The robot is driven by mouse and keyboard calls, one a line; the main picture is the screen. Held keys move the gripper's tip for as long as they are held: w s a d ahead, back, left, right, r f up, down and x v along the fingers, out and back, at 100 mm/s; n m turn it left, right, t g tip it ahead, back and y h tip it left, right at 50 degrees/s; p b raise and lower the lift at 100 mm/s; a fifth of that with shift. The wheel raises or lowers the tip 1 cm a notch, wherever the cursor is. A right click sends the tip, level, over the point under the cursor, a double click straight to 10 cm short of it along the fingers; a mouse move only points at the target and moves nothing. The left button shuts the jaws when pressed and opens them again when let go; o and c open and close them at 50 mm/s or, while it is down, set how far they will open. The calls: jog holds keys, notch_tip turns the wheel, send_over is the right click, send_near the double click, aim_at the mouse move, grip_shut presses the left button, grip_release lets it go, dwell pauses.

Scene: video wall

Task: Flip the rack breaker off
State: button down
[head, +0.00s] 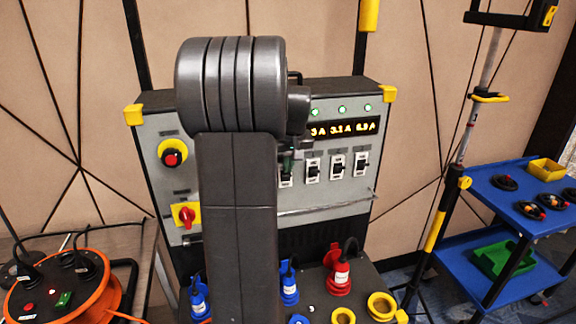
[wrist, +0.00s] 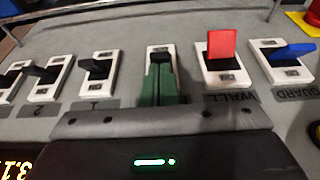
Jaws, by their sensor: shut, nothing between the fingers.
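A row of breakers on white plates runs across the panel in the wrist view. The middle breaker (wrist: 160,52) has a dark lever, and its label is hidden by my gripper; I cannot read which one it is. My gripper (wrist: 160,82) has dark green fingers, shut and empty, right at that lever; I cannot tell whether they touch it. In the head view my gripper (head: 289,160) shows small at the panel beside my arm. To its right in the wrist view is a red-lever breaker (wrist: 222,48) labelled WALL.
A blue-lever breaker (wrist: 285,55) labelled GUARD and black breakers (wrist: 97,67) flank the row. The panel (head: 330,205) carries a red button (head: 172,158), a yellow-backed red rotary switch (head: 186,215) and lit readouts (head: 343,128). A rail (head: 325,207) runs below the breakers. My arm hides the panel's middle.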

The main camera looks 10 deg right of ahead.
jog(key=shift+s+f+b, duration=0.1)
jog(key=shift+f+b, duration=0.05)
jog(key=shift+b, duration=0.15)
jog(key=shift+s+f+t+b, duration=0.2)
jog(key=shift+t+b, duration=0.4)
jog(key=shift+b, duration=0.4)
jog(key=t+b, duration=0.1)
jog(key=b, duration=0.3)
jog(key=s+f+t+b, duration=0.1)
jog(key=t+b, duration=0.1)
jog(key=b, duration=0.3)
jog(key=f+t+b, duration=0.1)
jog(key=t+b, duration=0.1)
jog(key=b, duration=0.3)
jog(key=shift+s, duration=0.4)
jog(key=shift+w+r+p, duration=0.35)
jog(key=shift+w, duration=0.3)
